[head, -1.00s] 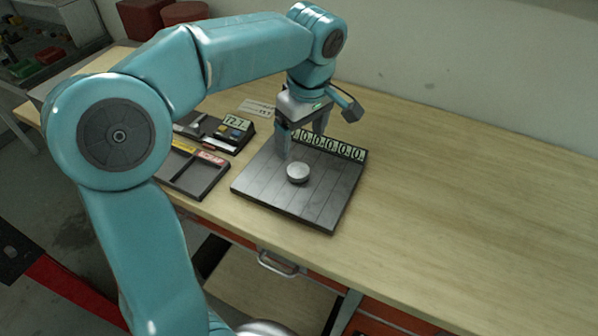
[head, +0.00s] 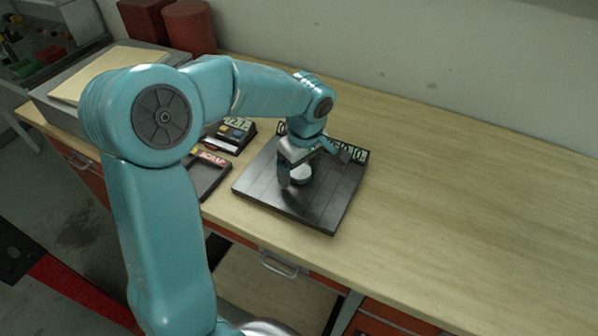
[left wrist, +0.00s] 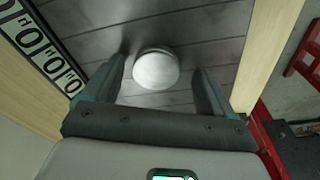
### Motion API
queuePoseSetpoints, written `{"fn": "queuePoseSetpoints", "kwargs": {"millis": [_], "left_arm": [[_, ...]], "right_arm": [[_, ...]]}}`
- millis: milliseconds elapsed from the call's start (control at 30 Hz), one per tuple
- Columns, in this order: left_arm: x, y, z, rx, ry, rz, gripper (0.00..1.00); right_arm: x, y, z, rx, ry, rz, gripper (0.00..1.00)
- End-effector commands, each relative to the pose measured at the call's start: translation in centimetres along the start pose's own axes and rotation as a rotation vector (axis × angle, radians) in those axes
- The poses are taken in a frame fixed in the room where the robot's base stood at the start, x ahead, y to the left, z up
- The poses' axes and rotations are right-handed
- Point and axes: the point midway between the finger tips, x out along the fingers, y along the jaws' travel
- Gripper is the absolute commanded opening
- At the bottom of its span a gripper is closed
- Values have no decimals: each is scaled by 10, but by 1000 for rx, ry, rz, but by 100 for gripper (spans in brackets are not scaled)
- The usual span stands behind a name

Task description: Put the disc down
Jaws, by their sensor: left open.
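The disc (head: 302,174) is a small pale grey round piece on the dark grey slatted plate (head: 325,212). It also shows in the left wrist view (left wrist: 156,70), lying flat on the slats. My left gripper (head: 294,182) is low over the plate, pointing down at the disc. In the left wrist view its two fingers stand open on either side of the disc, with a gap visible on both sides. The gripper hides part of the disc in the head view. My right gripper is not in view.
A dark sorting tray (head: 208,181) and a small box with a display (head: 235,133) stand left of the plate. The wooden bench (head: 470,200) is clear to the right.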

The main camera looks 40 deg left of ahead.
Motion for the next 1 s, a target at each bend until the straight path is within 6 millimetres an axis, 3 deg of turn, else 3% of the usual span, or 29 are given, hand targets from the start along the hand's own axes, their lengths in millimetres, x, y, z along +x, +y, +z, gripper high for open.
{"fn": "queuePoseSetpoints", "kwargs": {"millis": [33,233,300,667,867,1000], "left_arm": [[0,0,0,0,0,0,79],[0,0,0,0,0,0,14],[-1,0,0,0,1,1,4],[-12,1,-2,0,2,4,4],[-52,2,-6,-1,3,9,4],[-96,2,-11,0,1,10,4]], "right_arm": [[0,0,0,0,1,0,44],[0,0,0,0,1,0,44],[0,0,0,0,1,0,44],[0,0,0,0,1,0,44],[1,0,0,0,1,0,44],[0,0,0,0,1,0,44]]}}
